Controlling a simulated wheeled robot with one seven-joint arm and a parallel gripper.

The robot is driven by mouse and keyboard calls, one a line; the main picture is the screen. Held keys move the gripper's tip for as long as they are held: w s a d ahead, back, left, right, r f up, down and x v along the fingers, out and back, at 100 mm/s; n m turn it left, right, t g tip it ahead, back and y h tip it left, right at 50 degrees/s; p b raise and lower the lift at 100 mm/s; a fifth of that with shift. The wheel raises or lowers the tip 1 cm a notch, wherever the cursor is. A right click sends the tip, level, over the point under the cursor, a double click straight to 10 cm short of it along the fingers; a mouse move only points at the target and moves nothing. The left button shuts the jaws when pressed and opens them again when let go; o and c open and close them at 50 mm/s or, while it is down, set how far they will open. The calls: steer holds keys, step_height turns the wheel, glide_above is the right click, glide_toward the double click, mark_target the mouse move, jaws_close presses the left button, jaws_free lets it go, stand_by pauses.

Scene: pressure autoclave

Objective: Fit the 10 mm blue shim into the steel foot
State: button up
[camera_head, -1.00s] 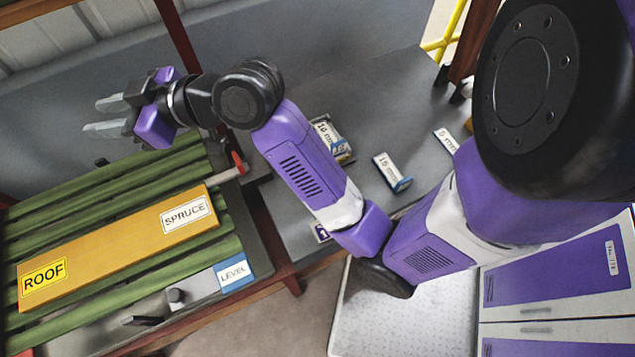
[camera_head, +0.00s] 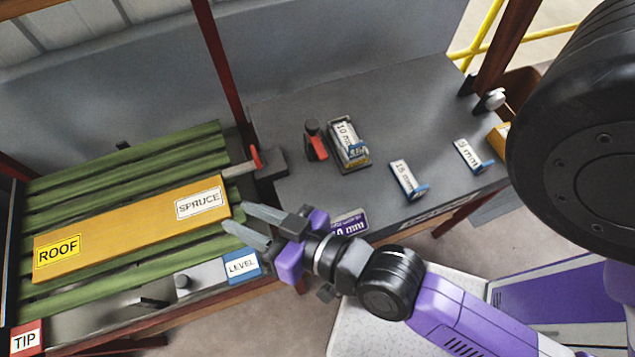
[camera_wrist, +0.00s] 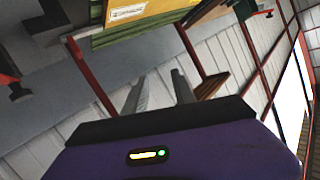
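My gripper (camera_head: 237,218) is open and empty, its two grey fingers apart. In the head view its tips point left, near the right end of the orange board. The wrist view also shows the two fingers (camera_wrist: 159,88) apart with nothing between them. A block labelled 10 mm (camera_head: 345,134) with a blue tab lies in a dark rectangular holder (camera_head: 360,167) on the grey bench, beyond and right of my gripper. I cannot tell whether this holder is the steel foot. A dark metal piece (camera_head: 272,166) sits at the bench's left edge.
Blocks labelled apparently 18 mm (camera_head: 403,175) and 5 or 9 mm (camera_head: 468,152), with blue tabs, lie farther right. A red-and-black item (camera_head: 315,141) stands beside the holder. The orange board (camera_head: 125,231) lies on green slats. A purple mm label (camera_head: 350,224) is partly hidden.

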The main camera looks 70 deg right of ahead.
steer(key=s+d+n+y, duration=0.1)
steer(key=s+n, duration=0.1)
steer(key=s, duration=0.5)
steer(key=s+d+r+n, duration=0.1)
steer(key=s+d+n, duration=0.1)
steer(key=s, duration=0.5)
steer(key=shift+d+n+y, duration=0.2)
steer(key=shift+n+y, duration=0.2)
steer(key=shift+n, duration=0.1)
